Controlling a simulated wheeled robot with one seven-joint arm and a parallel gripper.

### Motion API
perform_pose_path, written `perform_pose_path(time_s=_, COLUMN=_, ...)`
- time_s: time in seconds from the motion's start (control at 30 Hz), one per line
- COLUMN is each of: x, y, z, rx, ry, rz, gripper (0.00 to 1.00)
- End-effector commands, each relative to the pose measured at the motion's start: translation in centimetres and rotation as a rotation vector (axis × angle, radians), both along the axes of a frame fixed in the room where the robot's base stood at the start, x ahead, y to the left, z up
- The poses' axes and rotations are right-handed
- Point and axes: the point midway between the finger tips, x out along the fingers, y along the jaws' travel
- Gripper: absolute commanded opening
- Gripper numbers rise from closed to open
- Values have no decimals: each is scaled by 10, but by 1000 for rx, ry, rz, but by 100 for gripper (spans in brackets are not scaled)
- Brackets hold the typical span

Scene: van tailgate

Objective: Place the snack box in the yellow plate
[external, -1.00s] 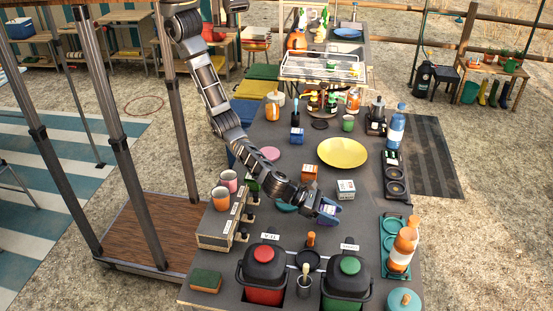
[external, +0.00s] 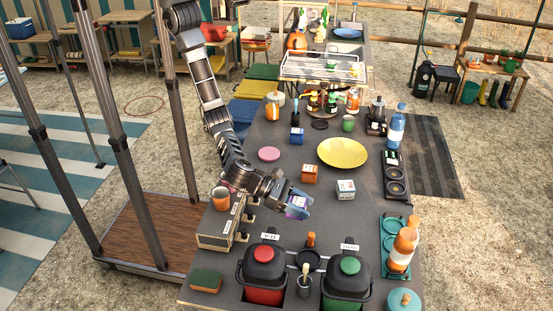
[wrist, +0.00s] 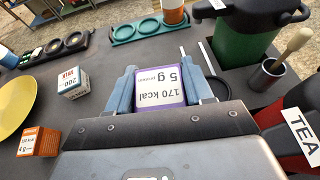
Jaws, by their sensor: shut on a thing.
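My gripper (external: 299,203) is shut on a small purple box (wrist: 160,92) whose white label reads 170 kcal and 5 g protein. The box sits between the two blue-grey fingers in the wrist view and shows as a purple patch (external: 295,211) in the external view. I cannot tell its exact height over the table. The yellow plate (external: 342,153) lies empty on the dark table, behind and to the right of my gripper. Its edge also shows at the left of the wrist view (wrist: 12,98).
An orange box (external: 310,174) and a white box (external: 346,189) stand between my gripper and the plate. A red-bodied tea pot (external: 265,272) and a green one (external: 347,277) stand in front.

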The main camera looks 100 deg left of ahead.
Motion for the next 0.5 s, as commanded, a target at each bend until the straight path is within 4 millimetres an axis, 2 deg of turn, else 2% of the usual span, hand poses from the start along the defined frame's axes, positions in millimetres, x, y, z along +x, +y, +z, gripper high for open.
perform_pose_path(time_s=0.17, x=5, y=9, z=0, rx=0, ry=-2, rz=24, gripper=19)
perform_pose_path(time_s=0.27, x=18, y=31, z=-1, rx=1, ry=-4, rz=79, gripper=19)
perform_pose_path(time_s=0.37, x=35, y=69, z=-1, rx=4, ry=-8, rz=170, gripper=19)
perform_pose_path(time_s=0.5, x=58, y=134, z=1, rx=6, ry=-13, rz=327, gripper=19)
